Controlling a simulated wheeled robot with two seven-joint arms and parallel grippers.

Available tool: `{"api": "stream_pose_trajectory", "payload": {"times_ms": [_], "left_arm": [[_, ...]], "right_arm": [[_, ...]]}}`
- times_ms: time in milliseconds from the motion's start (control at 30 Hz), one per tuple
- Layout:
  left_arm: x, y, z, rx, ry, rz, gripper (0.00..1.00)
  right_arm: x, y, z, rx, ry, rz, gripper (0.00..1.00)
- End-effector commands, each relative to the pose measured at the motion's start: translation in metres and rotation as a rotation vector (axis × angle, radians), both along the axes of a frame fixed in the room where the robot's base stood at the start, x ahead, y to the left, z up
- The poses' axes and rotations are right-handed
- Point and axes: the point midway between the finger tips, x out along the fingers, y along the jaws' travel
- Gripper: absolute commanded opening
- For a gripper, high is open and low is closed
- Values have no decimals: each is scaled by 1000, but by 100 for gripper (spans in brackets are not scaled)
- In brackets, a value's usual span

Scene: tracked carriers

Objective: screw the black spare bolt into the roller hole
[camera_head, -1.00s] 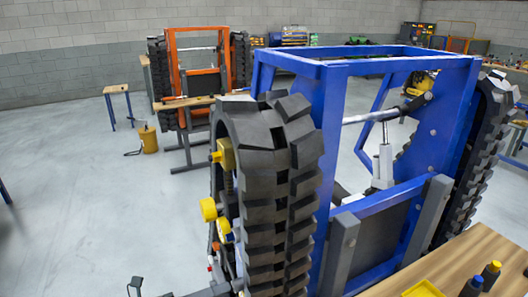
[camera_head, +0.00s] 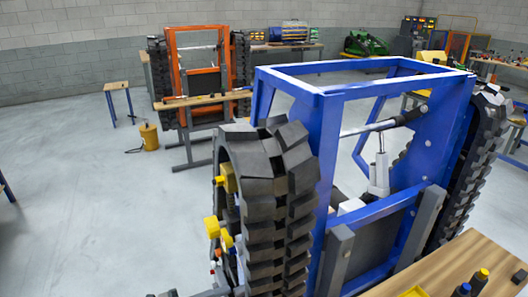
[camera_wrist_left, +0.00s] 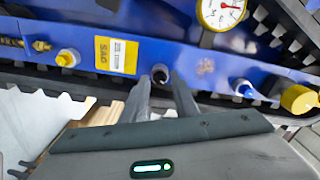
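In the left wrist view my left gripper (camera_wrist_left: 163,84) shows two dark fingers with a gap between them. It faces a blue panel (camera_wrist_left: 200,58). A black-centred round piece with a grey rim (camera_wrist_left: 160,74) lies at the panel, just beyond the fingertips; I cannot tell if it is the black bolt or a hole, and contact is unclear. A yellow bolt-like piece with a white collar (camera_wrist_left: 68,58) sits left, a blue-and-white one (camera_wrist_left: 250,90) right. In the head view the tracked carrier has a blue frame (camera_head: 330,130) and yellow rollers (camera_head: 212,227). My right gripper is out of view.
A wooden table (camera_head: 450,265) at lower right bears small dark pieces with coloured tops, including a yellow-topped one (camera_head: 480,280). The black track (camera_head: 270,190) stands close in front. A gauge (camera_wrist_left: 222,12) is on the panel. Open floor (camera_head: 90,200) lies left.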

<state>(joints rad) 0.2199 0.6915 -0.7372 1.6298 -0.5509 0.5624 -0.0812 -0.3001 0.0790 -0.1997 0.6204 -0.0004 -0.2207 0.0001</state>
Motion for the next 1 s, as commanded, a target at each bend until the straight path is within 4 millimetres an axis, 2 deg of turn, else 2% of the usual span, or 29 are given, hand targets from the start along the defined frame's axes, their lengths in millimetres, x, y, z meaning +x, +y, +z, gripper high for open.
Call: {"api": "stream_pose_trajectory", "payload": {"times_ms": [33,200,500,667,800,1000], "left_arm": [[1,0,9,-40,89,0,27],[0,0,4,-155,329,0,27],[0,0,0,-172,360,0,27],[0,0,4,-209,439,0,27],[1,0,7,-309,655,1,27],[0,0,4,-470,994,1,27]], "right_arm": [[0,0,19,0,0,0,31],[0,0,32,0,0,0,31],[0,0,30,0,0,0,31],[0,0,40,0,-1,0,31],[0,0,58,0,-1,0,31],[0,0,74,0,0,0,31]]}}
